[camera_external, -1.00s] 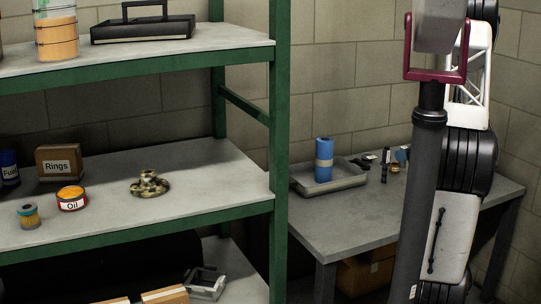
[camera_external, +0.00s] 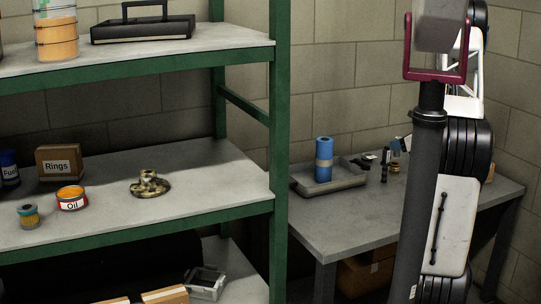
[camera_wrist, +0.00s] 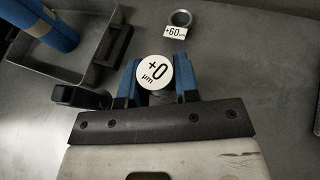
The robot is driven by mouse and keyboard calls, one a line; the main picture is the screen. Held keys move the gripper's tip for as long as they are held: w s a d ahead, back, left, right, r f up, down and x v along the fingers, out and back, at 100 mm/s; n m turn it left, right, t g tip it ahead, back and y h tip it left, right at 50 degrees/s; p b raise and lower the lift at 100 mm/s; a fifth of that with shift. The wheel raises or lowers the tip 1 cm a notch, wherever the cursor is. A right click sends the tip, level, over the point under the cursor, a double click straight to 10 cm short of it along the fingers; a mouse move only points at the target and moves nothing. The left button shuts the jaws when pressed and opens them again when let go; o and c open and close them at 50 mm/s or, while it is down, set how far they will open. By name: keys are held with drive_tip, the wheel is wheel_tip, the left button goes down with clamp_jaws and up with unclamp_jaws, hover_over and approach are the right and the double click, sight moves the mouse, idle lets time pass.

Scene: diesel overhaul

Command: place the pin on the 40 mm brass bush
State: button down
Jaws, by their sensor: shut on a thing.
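My gripper (camera_wrist: 159,82) has blue fingers and is shut on the pin (camera_wrist: 154,70), whose round white face reads "+0 µm". In the external view the gripper (camera_external: 399,145) shows small above the side table, partly behind my arm. A small brass-coloured ring (camera_external: 394,168) lies on the table below it. In the wrist view a ring (camera_wrist: 181,17) with a "+60 µm" tag lies ahead, apart from the pin.
A grey tray (camera_external: 346,182) with a blue cylinder (camera_external: 324,160) stands at the left. A dark upright object (camera_external: 385,166) stands between tray and ring. Small dark pieces (camera_external: 364,161) lie near the tray. The front of the table (camera_external: 350,226) is clear. Green shelving stands farther left.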

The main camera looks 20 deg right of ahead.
drive_tip(key=shift+w+d+f, duration=0.1)
drive_tip(key=shift+w+d, duration=0.25)
drive_tip(key=shift+w, duration=0.2)
drive_tip(key=shift+w+d, duration=0.3)
drive_tip(key=shift+w, duration=0.25)
drive_tip(key=shift+f, duration=1.75)
drive_tip(key=shift+f, duration=0.15)
drive_tip(key=c, duration=0.8)
unclamp_jaws()
drive_tip(key=shift+c, duration=0.2)
drive_tip(key=shift+s, duration=0.1)
drive_tip(key=v, duration=1.2)
